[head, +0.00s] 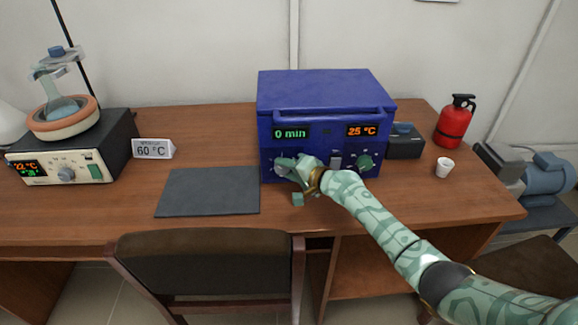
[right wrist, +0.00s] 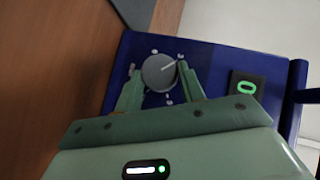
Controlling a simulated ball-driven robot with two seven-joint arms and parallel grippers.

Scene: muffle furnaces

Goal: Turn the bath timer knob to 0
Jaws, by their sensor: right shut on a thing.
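The blue bath (head: 325,95) stands on the desk, with a green display (head: 290,133) reading "0 min" and an orange display (head: 362,131) reading 25 °C. My left gripper is not in view.
A second knob (head: 365,163) is on the panel's right side. A dark mat (head: 208,191) lies left of the bath, near a 60 °C sign (head: 153,149) and a rotary heater (head: 70,165). A white cup (head: 444,167) and red extinguisher (head: 455,122) stand right.

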